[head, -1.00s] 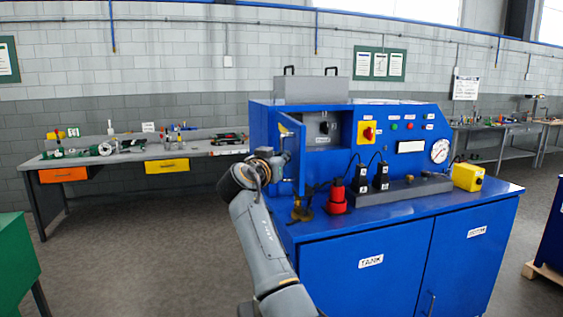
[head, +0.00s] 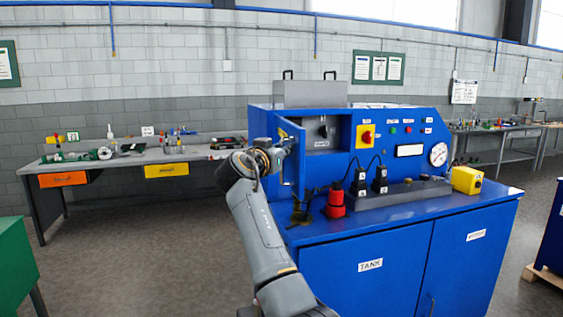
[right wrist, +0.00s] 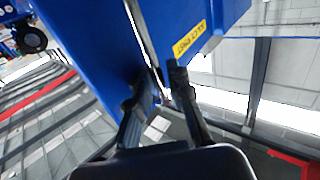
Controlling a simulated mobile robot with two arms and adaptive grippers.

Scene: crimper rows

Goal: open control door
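The blue control door (head: 296,172) stands swung out from the left side of the small control box (head: 322,132) on the blue machine, and the grey box inside is exposed. My right gripper (head: 284,146) is at the door's free edge, on its left side. In the right wrist view its two dark fingers (right wrist: 163,88) are close together at the edge of the blue panel, around what looks like the thin door handle; the contact itself is partly hidden. A yellow label (right wrist: 189,40) shows on the panel beside them. My left gripper is not in view.
Below the door, a brass fitting (head: 302,212) and a red plug (head: 335,203) stand on the machine's top. Black plugs (head: 360,182) with cables are to the right. A workbench (head: 120,160) stands at the back left.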

